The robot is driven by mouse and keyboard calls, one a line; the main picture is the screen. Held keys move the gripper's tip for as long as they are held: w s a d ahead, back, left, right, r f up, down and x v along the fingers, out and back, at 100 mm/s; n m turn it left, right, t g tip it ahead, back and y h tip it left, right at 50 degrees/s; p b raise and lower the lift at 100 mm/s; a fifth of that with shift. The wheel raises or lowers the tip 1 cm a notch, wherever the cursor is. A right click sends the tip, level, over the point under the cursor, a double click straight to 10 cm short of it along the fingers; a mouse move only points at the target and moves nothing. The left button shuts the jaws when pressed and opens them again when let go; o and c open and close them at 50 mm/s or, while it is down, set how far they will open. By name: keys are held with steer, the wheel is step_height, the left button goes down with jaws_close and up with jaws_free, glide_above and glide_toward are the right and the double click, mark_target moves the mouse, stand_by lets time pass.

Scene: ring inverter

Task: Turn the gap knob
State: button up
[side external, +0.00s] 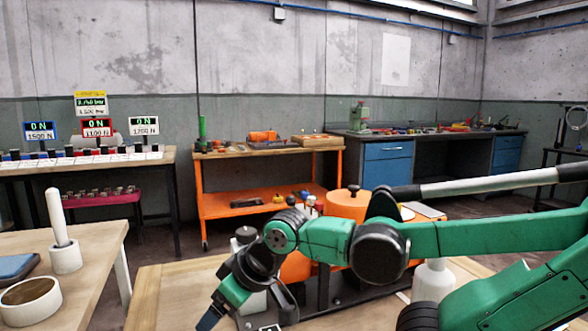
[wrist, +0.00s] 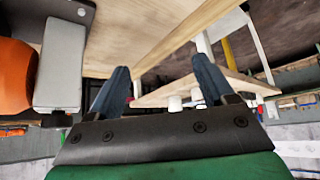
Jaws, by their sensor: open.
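The ring inverter, a machine with a dark base (side external: 345,295) and orange parts, stands on the wooden bench and is partly hidden behind my arm. A dark round knob (side external: 245,234) tops a grey part at its left, and another dark knob (side external: 353,188) tops the orange drum (side external: 346,206). I cannot tell which knob is the gap knob. My gripper (wrist: 163,88) is open and empty, its blue fingers apart. In the side view its fingertips (side external: 210,319) point down at the lower edge, left of the machine. In the wrist view, a grey block (wrist: 62,65) and an orange part (wrist: 14,75) lie left of the fingers.
A second table at left holds a white peg stand (side external: 65,255), a tape roll (side external: 30,300) and a blue item (side external: 15,267). An orange cart (side external: 255,205) and a row of lit displays (side external: 96,127) stand behind. The bench's left part (side external: 165,295) is bare.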

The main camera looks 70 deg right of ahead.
step_height(320, 180, up, 13)
steer(key=s+d+m+g, duration=0.3)
steer(key=s+d+g, duration=0.15)
steer(key=d, duration=0.65)
steer(key=s+d+m+g, duration=0.3)
steer(key=s+d, duration=0.2)
steer(key=d, duration=0.5)
step_height(320, 180, down, 4)
steer(key=shift+w+a+r+n, duration=0.1)
steer(key=shift+w+n, duration=0.05)
steer(key=shift+n, duration=0.15)
steer(key=shift+f, duration=3.25)
jaws_close()
